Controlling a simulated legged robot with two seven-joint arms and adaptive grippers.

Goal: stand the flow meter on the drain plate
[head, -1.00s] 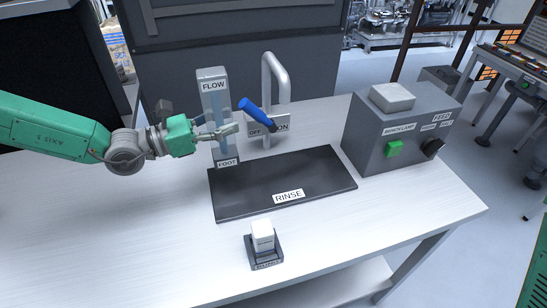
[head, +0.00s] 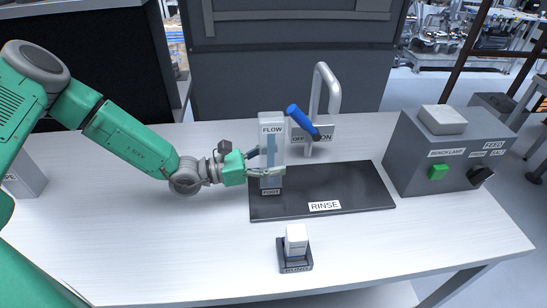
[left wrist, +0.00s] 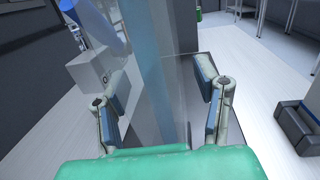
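The flow meter (head: 272,150) is a tall, pale, translucent block labelled FLOW at the top and FOOT at the bottom. It is upright over the left part of the black drain plate (head: 345,190), labelled RINSE. I cannot tell whether its foot touches the plate. In the left wrist view the flow meter (left wrist: 160,75) stands between the two fingers of my left gripper (left wrist: 162,105). My right gripper is not in view.
Behind the plate stands a grey tap (head: 330,85) with a blue lever (head: 302,122), by OFF and ON labels. A grey control box (head: 445,155) is at right. A white block in a dark holder (head: 296,262) is in front. A grey box (head: 24,178) is at far left.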

